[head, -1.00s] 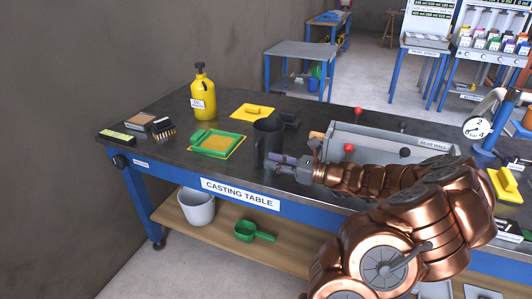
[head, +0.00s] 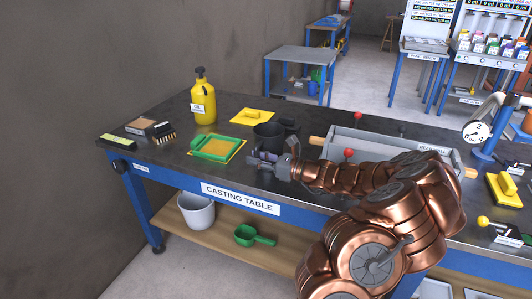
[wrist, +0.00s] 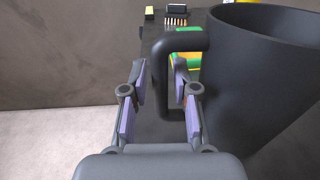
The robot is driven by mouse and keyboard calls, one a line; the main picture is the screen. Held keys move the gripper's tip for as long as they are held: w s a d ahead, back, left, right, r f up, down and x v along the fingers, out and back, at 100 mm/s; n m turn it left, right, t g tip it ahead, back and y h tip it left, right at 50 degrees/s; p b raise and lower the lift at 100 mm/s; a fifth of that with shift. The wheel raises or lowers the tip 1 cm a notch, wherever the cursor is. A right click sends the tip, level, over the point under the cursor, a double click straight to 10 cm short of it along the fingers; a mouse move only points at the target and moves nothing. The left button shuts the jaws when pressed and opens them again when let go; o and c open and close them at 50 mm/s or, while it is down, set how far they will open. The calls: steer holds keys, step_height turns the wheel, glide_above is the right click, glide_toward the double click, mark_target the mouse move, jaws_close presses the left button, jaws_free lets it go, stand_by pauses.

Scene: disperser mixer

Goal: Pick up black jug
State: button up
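The black jug (head: 268,134) stands upright on the dark top of the casting table. My gripper (head: 262,158) is at the near side of the jug, low over the table, and hides its lower part and handle in the head view. In the wrist view the jug (wrist: 262,75) fills the right side, with its handle (wrist: 163,72) pointing left. My gripper (wrist: 160,82) is open. Its two purple-padded fingers stand apart on either side of the handle's upright bar, the right finger inside the handle loop. Whether a pad touches the handle is unclear.
A green frame (head: 215,147) on a yellow sheet lies left of the jug. A grey bead wall trough (head: 385,150) is close on the right. The table's front edge (head: 165,172) is near.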

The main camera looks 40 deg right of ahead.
steer(key=shift+w, duration=0.1)
jaws_close()
stand_by(0.6)
